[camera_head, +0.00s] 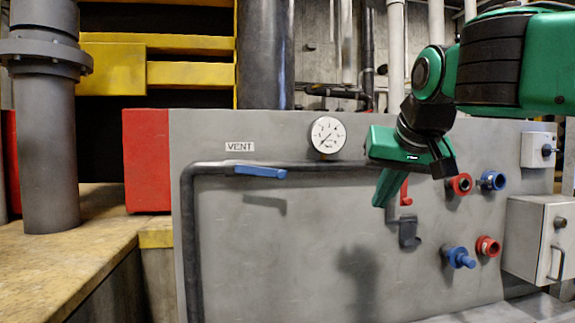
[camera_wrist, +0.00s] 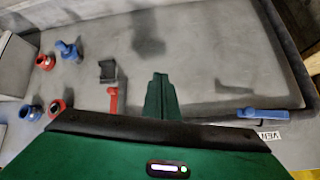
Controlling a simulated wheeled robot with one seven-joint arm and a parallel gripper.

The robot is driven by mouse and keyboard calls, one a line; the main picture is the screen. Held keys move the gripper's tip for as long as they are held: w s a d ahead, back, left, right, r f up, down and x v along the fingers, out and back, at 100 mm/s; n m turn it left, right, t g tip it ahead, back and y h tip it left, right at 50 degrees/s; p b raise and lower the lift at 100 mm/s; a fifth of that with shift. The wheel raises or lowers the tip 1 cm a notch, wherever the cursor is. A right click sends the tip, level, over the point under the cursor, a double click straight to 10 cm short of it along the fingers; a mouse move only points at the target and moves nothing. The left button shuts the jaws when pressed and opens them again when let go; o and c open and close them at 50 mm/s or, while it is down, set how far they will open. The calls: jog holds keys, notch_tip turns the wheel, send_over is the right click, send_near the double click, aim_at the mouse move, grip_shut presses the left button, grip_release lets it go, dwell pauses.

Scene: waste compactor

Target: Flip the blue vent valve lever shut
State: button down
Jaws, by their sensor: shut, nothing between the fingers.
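The blue vent valve lever (camera_head: 261,172) is on the dark pipe on the grey panel, below the VENT label (camera_head: 239,147). It lies nearly level, roughly along the pipe. In the wrist view the lever (camera_wrist: 262,114) shows at the right, close to the label (camera_wrist: 272,135). My green gripper (camera_head: 381,202) is in front of the panel, well to the right of the lever and apart from it. Its fingers (camera_wrist: 160,80) are together and empty, pointing down and left in the head view.
A round gauge (camera_head: 328,135) sits above the pipe (camera_head: 189,230). A red lever (camera_head: 405,192) and a dark bracket (camera_head: 409,234) are just right of my gripper. Red and blue fittings (camera_head: 460,184) and a grey box (camera_head: 537,238) lie farther right. The panel's lower middle is bare.

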jog(key=s+a+r+n+t+y, duration=0.1)
jog(key=s+a+r+t+y, duration=0.1)
jog(key=a+r, duration=1.1)
notch_tip(320, 180, up, 2)
jog(key=shift+a+r+n+t+y, duration=0.1)
jog(key=shift+a+n+t+y, duration=0.25)
jog(key=shift+y, duration=0.35)
jog(key=shift+s, duration=0.1)
send_near(262, 172)
jog(key=w+d+r, duration=0.1)
jog(key=w+d, duration=0.3)
jog(key=shift+w+a+f, duration=0.1)
jog(key=shift+a+f, duration=0.15)
jog(key=shift+f, duration=0.5)
jog(key=shift+w+a+f, duration=0.1)
jog(key=shift+a+f, duration=0.15)
jog(key=shift+f, duration=0.5)
jog(key=shift+f, duration=0.1)
